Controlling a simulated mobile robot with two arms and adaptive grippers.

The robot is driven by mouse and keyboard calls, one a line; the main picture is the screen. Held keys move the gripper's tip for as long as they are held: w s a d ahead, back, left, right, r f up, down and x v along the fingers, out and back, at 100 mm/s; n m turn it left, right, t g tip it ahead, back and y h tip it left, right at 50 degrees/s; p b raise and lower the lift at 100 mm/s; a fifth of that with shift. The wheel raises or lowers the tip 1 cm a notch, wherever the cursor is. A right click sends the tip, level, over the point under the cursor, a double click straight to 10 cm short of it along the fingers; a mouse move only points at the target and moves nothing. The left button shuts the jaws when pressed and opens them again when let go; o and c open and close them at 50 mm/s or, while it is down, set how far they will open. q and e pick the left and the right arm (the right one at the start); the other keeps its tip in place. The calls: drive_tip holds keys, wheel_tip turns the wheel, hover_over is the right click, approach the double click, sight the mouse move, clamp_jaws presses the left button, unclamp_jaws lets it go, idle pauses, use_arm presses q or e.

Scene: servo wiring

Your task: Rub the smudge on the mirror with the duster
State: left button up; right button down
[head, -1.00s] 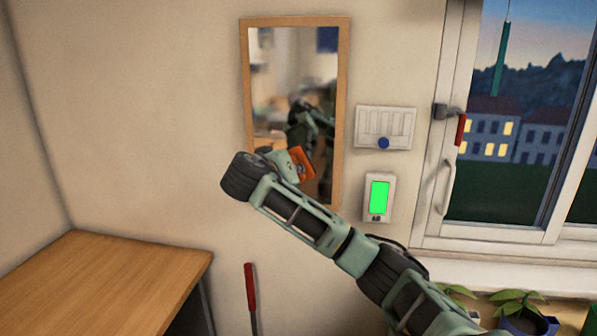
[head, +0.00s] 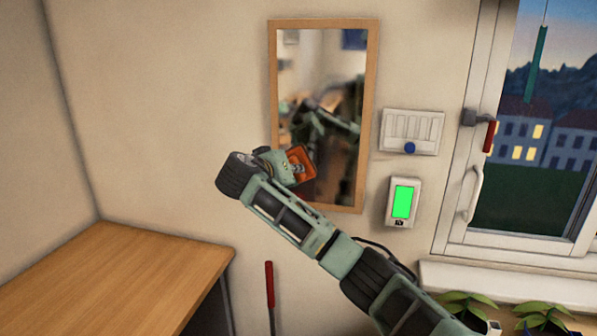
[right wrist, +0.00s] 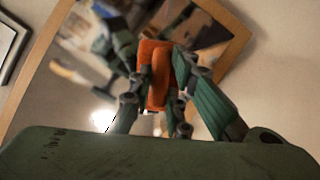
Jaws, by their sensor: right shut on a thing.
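The mirror (head: 320,75) hangs on the wall in a wooden frame and reflects a blurred room and my arm. It also fills the upper part of the right wrist view (right wrist: 205,75), tilted there. My right gripper (head: 290,165) is in front of the mirror's lower left part. It is shut on the orange duster (head: 301,164), which shows between the fingers in the right wrist view (right wrist: 155,75). I cannot tell whether the duster touches the glass. I cannot make out the smudge for certain among the blurred reflections. My left gripper is not in view.
Right of the mirror are a white panel with a blue knob (head: 410,131) and a box with a green screen (head: 403,202). A window (head: 530,140) is at far right, above potted plants. A wooden table (head: 110,275) stands at lower left, near a red-handled stick (head: 270,284).

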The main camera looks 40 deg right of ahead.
drive_tip(key=shift+s+a, duration=1.95)
drive_tip(key=shift+a, duration=0.3)
drive_tip(key=shift+s+a+p, duration=0.3)
drive_tip(key=shift+s+a, duration=0.7)
drive_tip(key=shift+a, duration=0.15)
